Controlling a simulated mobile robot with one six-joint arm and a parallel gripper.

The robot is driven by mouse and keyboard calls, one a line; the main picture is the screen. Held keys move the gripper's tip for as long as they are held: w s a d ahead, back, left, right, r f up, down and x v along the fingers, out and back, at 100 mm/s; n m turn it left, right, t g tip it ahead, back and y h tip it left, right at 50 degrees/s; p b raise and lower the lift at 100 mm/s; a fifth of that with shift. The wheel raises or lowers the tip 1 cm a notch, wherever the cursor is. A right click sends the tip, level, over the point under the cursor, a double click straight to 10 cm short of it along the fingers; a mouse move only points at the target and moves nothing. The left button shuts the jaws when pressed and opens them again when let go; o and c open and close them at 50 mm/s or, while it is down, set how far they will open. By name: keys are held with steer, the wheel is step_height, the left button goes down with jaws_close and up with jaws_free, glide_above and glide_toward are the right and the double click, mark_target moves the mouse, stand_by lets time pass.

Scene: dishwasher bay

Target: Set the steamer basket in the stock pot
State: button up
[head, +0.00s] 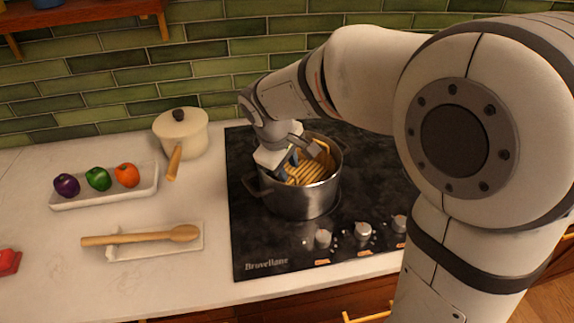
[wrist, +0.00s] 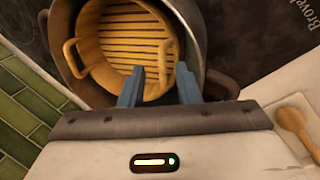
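The steamer basket (head: 308,172) is tan with a slatted floor and loop handles. It sits inside the rim of the steel stock pot (head: 305,203), which stands on the black cooktop. In the wrist view the basket (wrist: 118,42) lies within the pot wall (wrist: 193,28); I cannot tell whether it rests flat on the bottom. My gripper (wrist: 160,68) is over the pot, its two blue fingers spread apart near the basket's rim and one handle. No grip on the basket shows. In the head view my gripper (head: 284,163) partly covers the pot's left side.
A cream lidded pot (head: 181,133) stands left of the cooktop (head: 262,240). A white tray (head: 105,190) holds vegetables. A wooden spoon (head: 140,237) lies on a white rest (head: 157,252). A red item (head: 8,262) is at the left edge. Counter between them is clear.

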steer(key=v, duration=1.2)
steer(key=s+d+f+m+y, duration=0.1)
steer(key=s+d+f+m, duration=0.4)
steer(key=s+d, duration=0.2)
steer(key=s+d+f+m+y, duration=0.1)
steer(key=s+d+f+m, duration=0.4)
steer(key=d, duration=0.5)
steer(key=shift+s+d+m, duration=0.35)
steer(key=shift+s+m, duration=0.15)
steer(key=shift+s, duration=0.65)
